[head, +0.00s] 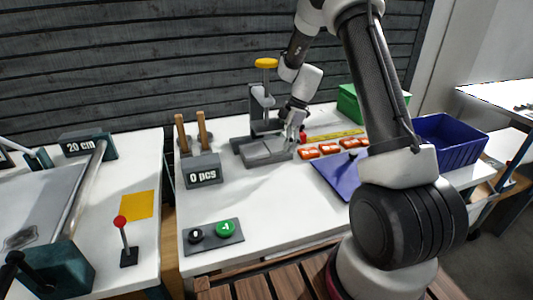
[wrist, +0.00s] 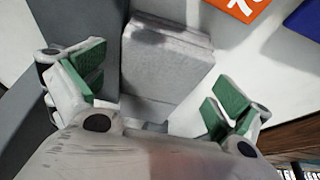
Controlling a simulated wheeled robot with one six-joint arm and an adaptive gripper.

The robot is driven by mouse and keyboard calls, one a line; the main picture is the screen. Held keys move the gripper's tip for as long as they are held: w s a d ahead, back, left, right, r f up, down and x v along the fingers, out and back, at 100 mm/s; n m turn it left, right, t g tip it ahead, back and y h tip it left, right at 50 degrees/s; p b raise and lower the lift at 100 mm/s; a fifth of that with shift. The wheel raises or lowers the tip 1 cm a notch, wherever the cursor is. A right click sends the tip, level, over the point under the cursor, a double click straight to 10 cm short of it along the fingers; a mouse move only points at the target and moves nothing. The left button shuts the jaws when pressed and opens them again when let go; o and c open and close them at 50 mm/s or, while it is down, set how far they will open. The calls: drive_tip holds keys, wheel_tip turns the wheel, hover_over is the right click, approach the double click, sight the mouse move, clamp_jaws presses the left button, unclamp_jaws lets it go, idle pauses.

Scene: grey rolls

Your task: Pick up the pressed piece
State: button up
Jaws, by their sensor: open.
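My gripper (head: 294,133) is at the right side of the grey press (head: 257,103), low over the press's light grey block (head: 262,152). In the wrist view my gripper (wrist: 155,95) is open, its green-padded fingers wide apart. A flat grey block (wrist: 168,62) with a step across it lies ahead of and between the fingers, with nothing gripped. I cannot tell whether this block is the pressed piece or part of the press bed. No separate pressed piece stands out in the head view.
Several orange pieces (head: 330,149) lie right of the press by a yellow strip (head: 334,136). A blue mat (head: 335,178), a blue bin (head: 450,140) and a green box (head: 350,103) are further right. A "0 pcs" counter (head: 203,172) stands left. The table's front middle is clear.

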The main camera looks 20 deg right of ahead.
drive_tip(key=shift+a+f, duration=0.15)
drive_tip(key=shift+f, duration=0.3)
drive_tip(key=c, duration=1.1)
drive_tip(key=shift+r, duration=0.35)
